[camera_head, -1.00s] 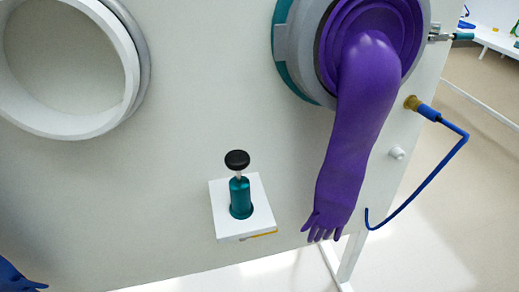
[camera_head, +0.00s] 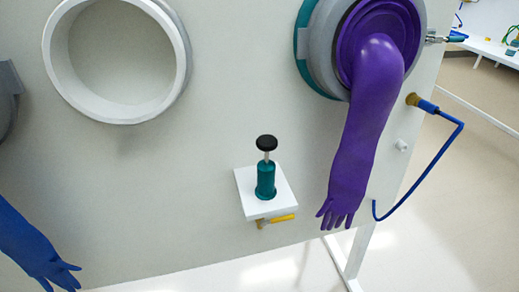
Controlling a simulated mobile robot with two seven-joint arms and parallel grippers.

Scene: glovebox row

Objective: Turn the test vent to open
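A yellow lever (camera_head: 282,219) shows under a small white shelf (camera_head: 283,198) on the pale glovebox panel. The lever lies roughly level, pointing right, with a small brass-coloured body at its left end, partly hidden by the shelf. A teal cylinder (camera_head: 266,181) with a black knob (camera_head: 266,143) on a thin stem stands on the shelf. No label is readable, so I cannot tell for certain which fitting is the test vent. Neither of my grippers is in view.
A purple glove (camera_head: 361,130) hangs from a port just right of the shelf. A blue glove (camera_head: 32,247) hangs at lower left. An open white ring (camera_head: 62,98) is at upper left. A blue hose (camera_head: 441,150) loops from a brass fitting (camera_head: 412,99) at the right edge.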

